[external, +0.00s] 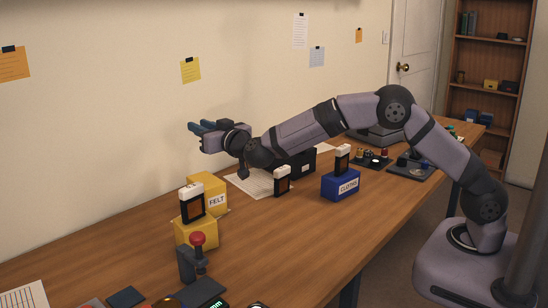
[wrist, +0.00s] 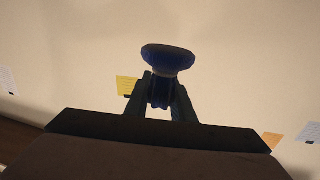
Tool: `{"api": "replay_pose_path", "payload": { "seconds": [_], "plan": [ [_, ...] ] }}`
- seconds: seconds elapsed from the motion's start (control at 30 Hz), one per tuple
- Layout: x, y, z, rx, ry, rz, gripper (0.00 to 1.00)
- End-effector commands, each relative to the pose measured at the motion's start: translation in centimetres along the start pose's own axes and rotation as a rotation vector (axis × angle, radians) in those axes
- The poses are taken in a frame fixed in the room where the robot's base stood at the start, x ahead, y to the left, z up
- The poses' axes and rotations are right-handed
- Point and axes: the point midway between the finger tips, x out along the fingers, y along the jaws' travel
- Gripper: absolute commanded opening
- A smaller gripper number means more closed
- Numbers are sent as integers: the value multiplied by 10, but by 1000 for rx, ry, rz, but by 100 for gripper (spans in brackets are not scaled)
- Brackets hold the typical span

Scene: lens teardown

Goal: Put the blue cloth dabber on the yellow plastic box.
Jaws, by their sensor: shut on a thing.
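My gripper (external: 203,128) is raised well above the table and points left, towards the wall. In the wrist view it (wrist: 160,105) is shut on the blue cloth dabber (wrist: 168,58), whose wide rounded head stands out past the fingertips. In the external view the dabber is too small and dark to separate from the fingers. Two yellow boxes stand on the table below: one labelled FELT (external: 217,190), and one in front of it (external: 195,233). A dark framed piece with a white top (external: 192,203) stands at the front box. I cannot tell which box is plastic.
A blue box labelled CLOTHS (external: 340,186) stands on the right, with another framed piece (external: 342,158) at it. A third framed piece (external: 282,181) stands near a paper sheet (external: 248,184). A red-knobbed stand (external: 197,240) is close before the front yellow box.

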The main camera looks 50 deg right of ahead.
Motion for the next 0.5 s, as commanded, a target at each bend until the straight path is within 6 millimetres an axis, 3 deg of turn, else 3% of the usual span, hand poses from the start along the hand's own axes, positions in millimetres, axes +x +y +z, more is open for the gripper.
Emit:
{"api": "replay_pose_path", "payload": {
  "seconds": [0.27, 0.5],
  "plan": [
    [0, 0, 44, -3, -3, -1, 0],
    [0, 0, 52, 0, 0, 0, 0]
  ]
}}
